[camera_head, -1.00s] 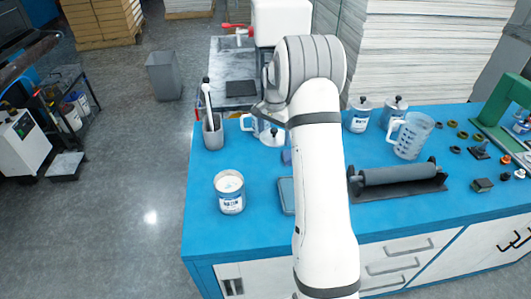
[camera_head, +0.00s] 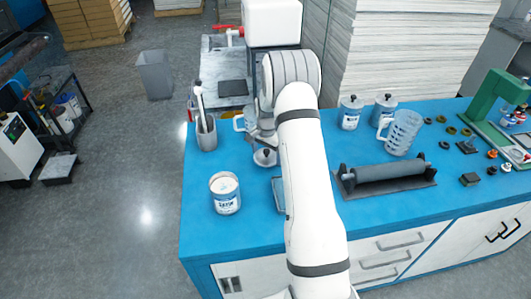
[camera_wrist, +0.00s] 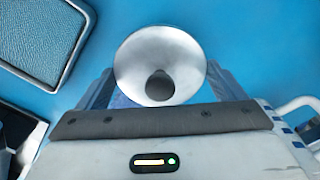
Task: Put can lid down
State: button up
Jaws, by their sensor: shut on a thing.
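The can lid (camera_head: 264,158) is a round silvery disc with a dark knob. In the wrist view the lid (camera_wrist: 160,50) shows from above, with its knob toward my gripper (camera_wrist: 160,88). My gripper is shut on the lid's knob, and the fingers stand on either side of it. In the head view my gripper (camera_head: 264,141) is partly hidden by my arm. The lid is over the blue bench (camera_head: 200,239); I cannot tell whether it touches the top. The open can (camera_head: 225,193) with white contents stands to the front left of the lid.
A grey-blue pad (camera_head: 279,195) lies just in front of the lid, partly behind my arm. A grey tool cup (camera_head: 206,135) stands at the back left. Two lidded cans, a clear jug (camera_head: 402,132) and a roller (camera_head: 385,172) stand to the right.

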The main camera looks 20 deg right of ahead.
jog(key=shift+f+b, duration=0.55)
jog(key=o, duration=0.7)
jog(key=shift+r, duration=0.1)
